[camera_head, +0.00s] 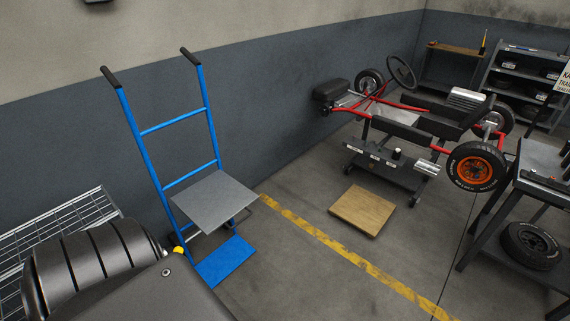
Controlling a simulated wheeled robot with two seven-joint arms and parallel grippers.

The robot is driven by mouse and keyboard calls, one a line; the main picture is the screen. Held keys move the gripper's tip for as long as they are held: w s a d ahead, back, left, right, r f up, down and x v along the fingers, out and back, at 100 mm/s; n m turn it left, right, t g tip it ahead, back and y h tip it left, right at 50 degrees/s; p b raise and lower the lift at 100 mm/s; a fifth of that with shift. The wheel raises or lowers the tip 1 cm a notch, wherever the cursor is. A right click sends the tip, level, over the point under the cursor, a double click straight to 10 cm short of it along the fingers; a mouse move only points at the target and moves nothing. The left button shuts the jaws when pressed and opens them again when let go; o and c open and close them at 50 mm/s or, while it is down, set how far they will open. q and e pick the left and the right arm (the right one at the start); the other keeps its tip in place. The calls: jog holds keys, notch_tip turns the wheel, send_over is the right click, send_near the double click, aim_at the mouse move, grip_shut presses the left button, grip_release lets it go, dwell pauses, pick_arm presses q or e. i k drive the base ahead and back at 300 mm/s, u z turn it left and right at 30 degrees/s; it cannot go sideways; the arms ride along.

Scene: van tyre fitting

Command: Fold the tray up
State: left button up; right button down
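The tray is a flat grey plate (213,201) on a blue hand truck (158,128) standing by the wall in the camera_head view. The tray sticks out from the truck's frame, about level, above a blue toe plate (225,262) near the floor. The truck's two uprights end in black grips at the top. Neither of my grippers is in view, so nothing is seen touching the tray.
A wire rack (60,245) stands at the left by the wall. A go-kart (400,115) sits on a stand at the right, with a wooden board (362,210) on the floor before it. A workbench (540,170) is at far right.

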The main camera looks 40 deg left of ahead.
aim_at(213, 201)
jog(key=i, duration=1.45)
jog(key=u, duration=3.6)
